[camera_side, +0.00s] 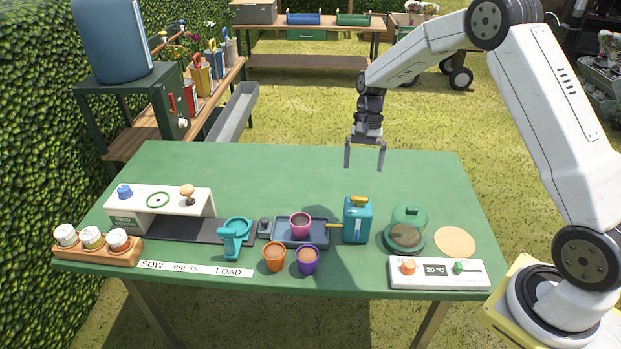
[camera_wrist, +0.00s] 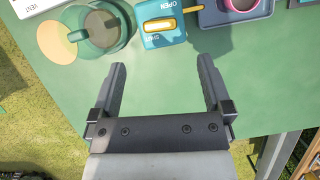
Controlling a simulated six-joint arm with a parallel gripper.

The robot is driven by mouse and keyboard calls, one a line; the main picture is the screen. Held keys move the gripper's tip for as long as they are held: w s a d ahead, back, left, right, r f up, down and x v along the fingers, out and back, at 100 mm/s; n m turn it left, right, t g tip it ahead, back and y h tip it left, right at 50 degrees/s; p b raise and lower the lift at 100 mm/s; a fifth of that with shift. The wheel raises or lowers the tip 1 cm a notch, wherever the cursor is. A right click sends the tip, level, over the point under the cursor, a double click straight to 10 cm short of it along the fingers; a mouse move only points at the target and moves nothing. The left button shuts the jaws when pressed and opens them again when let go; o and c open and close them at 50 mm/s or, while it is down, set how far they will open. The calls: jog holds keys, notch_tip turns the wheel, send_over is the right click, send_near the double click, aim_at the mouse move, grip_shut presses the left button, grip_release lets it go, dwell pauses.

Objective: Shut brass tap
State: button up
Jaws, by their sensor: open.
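The tap is a teal box (camera_side: 357,221) with a yellow brass lever (camera_side: 359,199) on top and a brass spout (camera_side: 335,226) pointing left over a dark tray. In the wrist view, the lever (camera_wrist: 160,24) lies across the box top, between the words OPEN and SHUT. I cannot tell which setting it is on. My gripper (camera_side: 364,167) is open and empty, above the table behind the tap, fingers pointing down. In the wrist view, my gripper (camera_wrist: 162,62) is apart from the tap, which shows just beyond its fingertips.
A pink pot (camera_side: 300,224) stands in the dark tray (camera_side: 318,242) beside the tap. Orange (camera_side: 274,257) and purple (camera_side: 307,260) pots stand in front. A green domed dish (camera_side: 405,232) is right of the tap, near a control panel (camera_side: 438,274). The table's back half is clear.

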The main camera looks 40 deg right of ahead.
aim_at(360, 197)
jog(key=shift+f, duration=0.1)
jog(key=shift+x, duration=3.85)
jog(key=shift+c, duration=0.2)
jog(key=c, duration=1.2)
jog(key=shift+n, duration=0.6)
jog(key=shift+g, duration=0.3)
jog(key=o, duration=1.2)
jog(key=shift+o, duration=0.2)
